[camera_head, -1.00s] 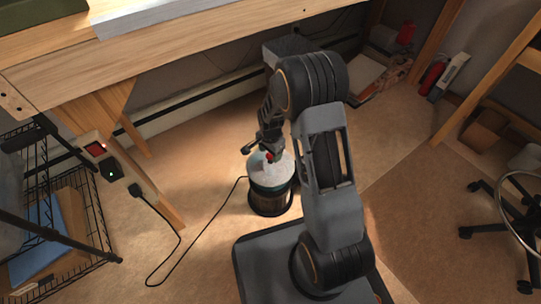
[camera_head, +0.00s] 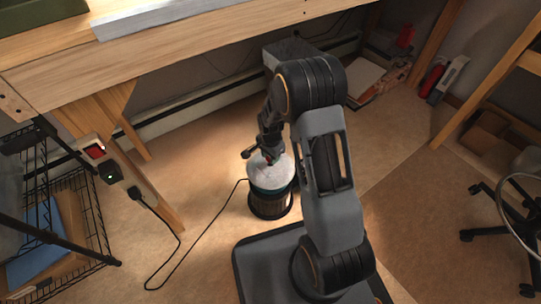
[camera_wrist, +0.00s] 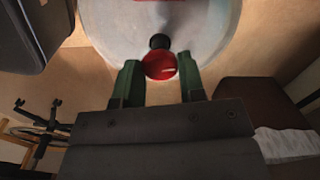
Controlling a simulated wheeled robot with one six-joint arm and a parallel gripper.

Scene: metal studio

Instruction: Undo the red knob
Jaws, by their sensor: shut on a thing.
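The red knob (camera_wrist: 159,66) sits on a short black stem above the round whitish lid (camera_wrist: 110,25) of a canister. In the head view the canister (camera_head: 270,203) stands upright on the floor, with a pale top, a teal band and a dark lower body. My gripper (camera_wrist: 159,72) has its two green fingers on either side of the knob and is shut on it. In the head view my gripper (camera_head: 265,157) reaches down over the lid. The knob is mostly hidden there by my gripper.
A wooden workbench (camera_head: 180,50) overhangs the back. A black cable (camera_head: 193,245) lies on the floor at the left, beside a wire rack (camera_head: 85,225). A red extinguisher (camera_head: 431,78) and a wheeled stool (camera_head: 505,225) are at the right. The floor between is clear.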

